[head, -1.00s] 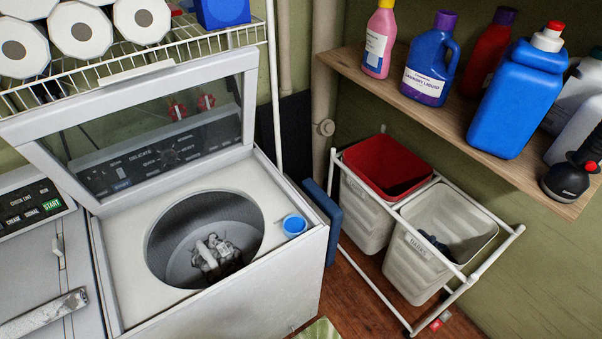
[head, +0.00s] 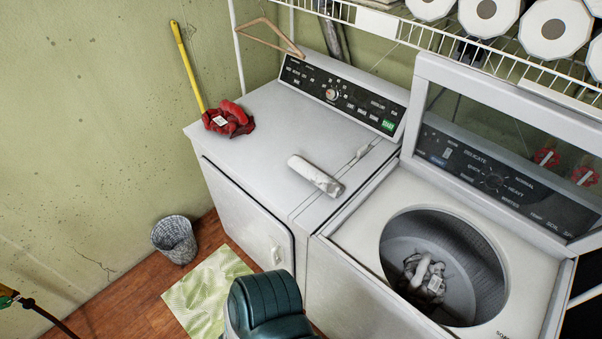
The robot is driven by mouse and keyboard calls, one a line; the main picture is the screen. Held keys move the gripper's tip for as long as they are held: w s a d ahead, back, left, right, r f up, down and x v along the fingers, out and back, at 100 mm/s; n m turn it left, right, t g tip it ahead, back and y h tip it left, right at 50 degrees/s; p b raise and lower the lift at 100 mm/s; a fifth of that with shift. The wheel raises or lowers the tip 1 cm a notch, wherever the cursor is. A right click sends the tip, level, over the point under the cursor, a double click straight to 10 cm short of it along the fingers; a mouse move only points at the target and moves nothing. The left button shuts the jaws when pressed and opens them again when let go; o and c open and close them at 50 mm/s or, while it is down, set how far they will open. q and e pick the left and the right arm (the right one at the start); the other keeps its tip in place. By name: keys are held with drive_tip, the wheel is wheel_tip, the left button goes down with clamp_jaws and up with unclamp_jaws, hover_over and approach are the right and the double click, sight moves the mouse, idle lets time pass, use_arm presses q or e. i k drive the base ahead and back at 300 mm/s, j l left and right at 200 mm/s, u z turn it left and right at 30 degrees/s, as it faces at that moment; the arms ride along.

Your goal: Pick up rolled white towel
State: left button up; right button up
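The rolled white towel (head: 316,175) lies on the flat white top of the closed dryer (head: 262,142), near its right side and in front of the control panel. It lies at a slant, with its grey-looking end toward the lower right. Nothing touches it from above. Neither of my grippers is in view.
The open washer (head: 350,235) at right holds a crumpled greyish thing (head: 425,274). A wire shelf with white rolls (head: 484,15) hangs above. A dark green object (head: 265,306), mesh bin (head: 174,240) and mat (head: 207,290) are below.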

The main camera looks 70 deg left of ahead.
sight(330, 187)
drive_tip(key=u, duration=2.15)
